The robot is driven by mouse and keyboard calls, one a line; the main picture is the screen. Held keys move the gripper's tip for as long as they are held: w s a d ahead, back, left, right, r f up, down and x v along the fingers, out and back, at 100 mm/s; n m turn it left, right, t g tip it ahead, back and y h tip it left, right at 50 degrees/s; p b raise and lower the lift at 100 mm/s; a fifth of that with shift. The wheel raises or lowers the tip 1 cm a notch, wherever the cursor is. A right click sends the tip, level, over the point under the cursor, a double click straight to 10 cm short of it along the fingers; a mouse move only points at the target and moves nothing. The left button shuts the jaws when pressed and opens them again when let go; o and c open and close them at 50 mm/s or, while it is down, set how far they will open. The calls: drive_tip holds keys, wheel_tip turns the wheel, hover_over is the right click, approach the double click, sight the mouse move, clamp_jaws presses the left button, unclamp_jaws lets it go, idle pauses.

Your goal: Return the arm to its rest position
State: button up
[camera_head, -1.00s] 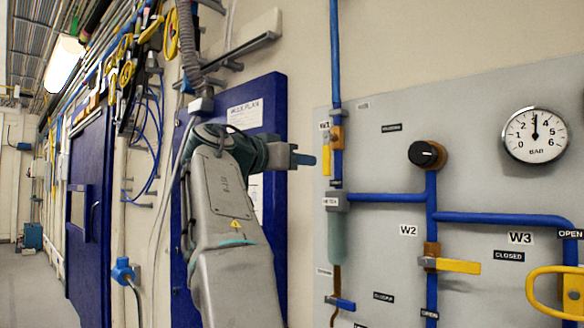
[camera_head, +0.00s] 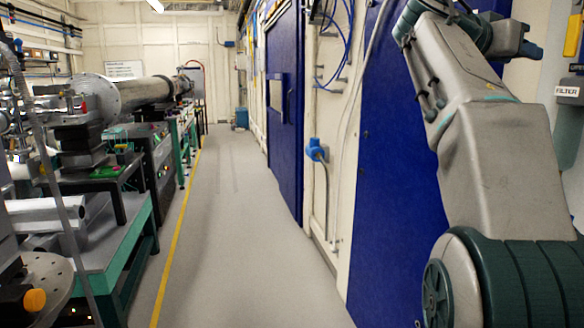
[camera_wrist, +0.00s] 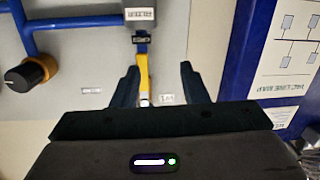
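My grey arm rises at the right of the head view, with my gripper (camera_head: 532,49) near the top right, in front of the wall panel. In the wrist view my gripper (camera_wrist: 160,82) has its two dark fingers spread apart with nothing held between them. A yellow valve handle (camera_wrist: 143,72) shows behind the gap between the fingers. It seems apart from them, though the distance is hard to judge. The handle also shows in the head view (camera_head: 573,33) at the right edge.
A blue door panel (camera_head: 390,190) stands close beside my arm. A black knob (camera_wrist: 24,74) and blue pipes (camera_wrist: 75,22) are on the wall panel. The aisle floor (camera_head: 235,190) is clear. Beamline tables (camera_head: 112,250) with equipment line the left side.

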drive_tip(key=a+f+n+t+y+p, duration=0.1)
drive_tip(key=a+f+n+y+p, duration=0.35)
drive_tip(key=f, duration=0.45)
drive_tip(key=a+f+n+t+y+p, duration=0.1)
drive_tip(key=a+f+n+y+p, duration=0.2)
drive_tip(key=a+f+n+y, duration=0.45)
drive_tip(key=s+a+f+n+g+y+p, duration=0.2)
drive_tip(key=s+a+f+p, duration=0.6)
drive_tip(key=s+a+f, duration=0.7)
wheel_tip(320, 180, down, 4)
drive_tip(key=shift+s+r+g+y, duration=0.15)
drive_tip(key=shift+s+g+y, duration=0.45)
drive_tip(key=shift+s+y, duration=0.45)
drive_tip(key=shift+w, duration=0.1)
